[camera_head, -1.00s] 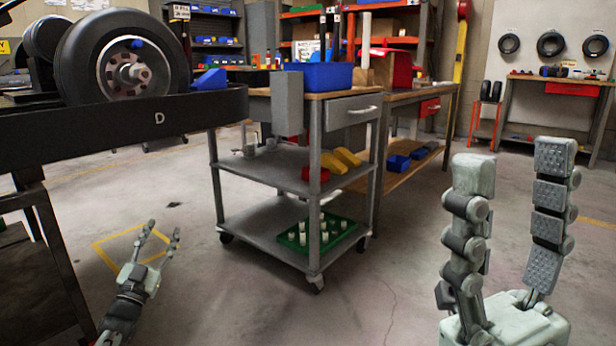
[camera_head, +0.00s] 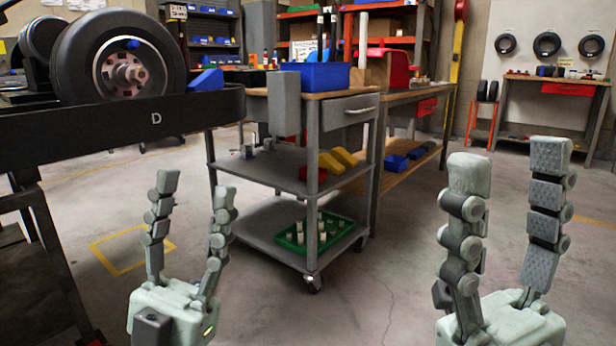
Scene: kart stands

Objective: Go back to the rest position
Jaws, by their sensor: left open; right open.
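My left gripper (camera_head: 196,192) is at the lower left of the head view, fingers pointing up and apart, with nothing between them. It shows in front of the floor and the left side of the grey cart. My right gripper (camera_head: 511,170) is at the lower right, also upright, with its two fingers apart and nothing between them. It shows in front of bare floor. Both palms are near the bottom edge of the picture. Neither gripper appears to touch anything.
A grey cart (camera_head: 262,174) on casters stands in the middle with a blue bin (camera_head: 314,76) on top and a green tray (camera_head: 290,241) below. A black stand marked D (camera_head: 106,122) at left bears a wheel (camera_head: 118,58). Floor between cart and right gripper is clear.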

